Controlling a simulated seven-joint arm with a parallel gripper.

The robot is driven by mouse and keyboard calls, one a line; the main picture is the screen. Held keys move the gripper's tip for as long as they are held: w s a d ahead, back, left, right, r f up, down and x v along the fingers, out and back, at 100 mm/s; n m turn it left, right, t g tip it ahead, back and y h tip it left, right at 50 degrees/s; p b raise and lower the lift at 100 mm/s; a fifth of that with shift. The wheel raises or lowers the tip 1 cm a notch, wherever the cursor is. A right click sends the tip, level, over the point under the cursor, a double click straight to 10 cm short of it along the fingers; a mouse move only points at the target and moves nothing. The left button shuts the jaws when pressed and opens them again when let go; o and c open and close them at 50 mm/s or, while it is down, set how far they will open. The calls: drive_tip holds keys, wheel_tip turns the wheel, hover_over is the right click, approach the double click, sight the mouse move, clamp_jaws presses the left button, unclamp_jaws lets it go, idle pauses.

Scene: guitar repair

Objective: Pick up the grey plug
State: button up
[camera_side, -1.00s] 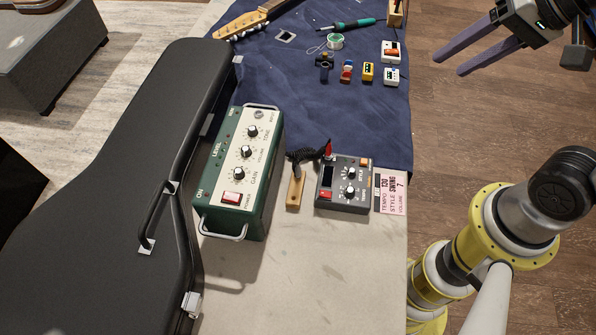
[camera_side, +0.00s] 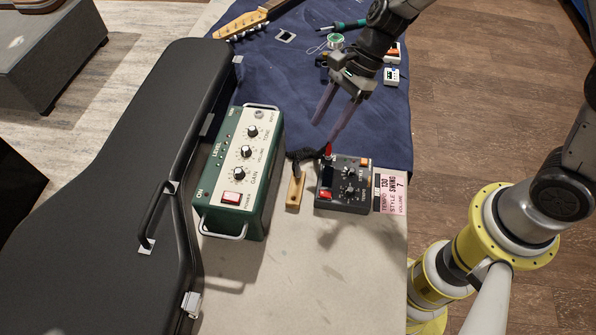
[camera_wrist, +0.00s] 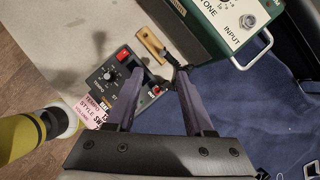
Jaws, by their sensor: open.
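A dark grey plug (camera_side: 296,169) stands upright at the wooden block (camera_side: 295,192) between the green amplifier and the dark pedal box. A coiled black cable lies beside it, partly behind my gripper. In the wrist view the plug (camera_wrist: 166,57) is small and dark by the end of the wooden block (camera_wrist: 150,42), just beyond my fingertips. My gripper (camera_side: 323,132) hangs above the blue cloth, behind and to the right of the plug. Its two purple fingers are apart and empty, as the wrist view also shows (camera_wrist: 160,70).
The pedal box (camera_side: 342,196) with a red plug (camera_side: 328,150) and a pink card (camera_side: 390,192) stand to the right. The green amplifier (camera_side: 240,175) stands close on the left, beside a black guitar case (camera_side: 110,190). The front tabletop (camera_side: 310,270) is clear.

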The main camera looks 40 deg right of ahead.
approach(299, 167)
drive_tip(key=x, duration=0.4)
drive_tip(key=shift+x, duration=2.55)
clamp_jaws()
